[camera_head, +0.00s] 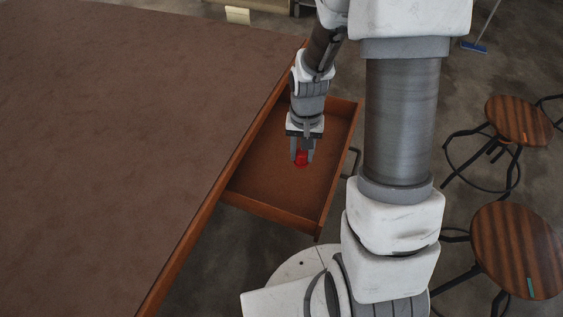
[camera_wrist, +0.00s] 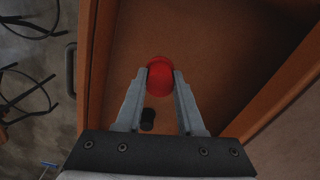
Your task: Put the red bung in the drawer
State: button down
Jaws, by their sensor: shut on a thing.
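The red bung (camera_head: 301,158) is a small red piece held between the fingertips of my gripper (camera_head: 302,156). My gripper is shut on it and points down over the open drawer (camera_head: 268,192). In the wrist view the red bung (camera_wrist: 162,80) sits between the two grey fingers of my gripper (camera_wrist: 160,80), with the brown drawer floor (camera_wrist: 215,50) behind it. The drawer is pulled out from the table and has wooden walls. I cannot tell how high the bung is above the drawer floor.
A small black object (camera_wrist: 147,119) lies in the drawer in the wrist view. The big brown table top (camera_head: 120,120) is beside the drawer. Wooden stools (camera_head: 518,248) stand at the right. A blue broom head (camera_head: 474,47) is on the floor.

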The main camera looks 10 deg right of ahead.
jog(key=w+a+f, duration=0.2)
jog(key=w+a+f+b, duration=0.1)
jog(key=w+a, duration=0.1)
jog(key=shift+a+f, duration=0.15)
jog(key=shift+f, duration=0.2)
jog(key=shift+f+b, duration=0.9)
jog(key=shift+f, duration=0.95)
jog(key=shift+f, duration=0.1)
jog(key=shift+f, duration=0.15)
jog(key=c, duration=0.5)
grip_release()
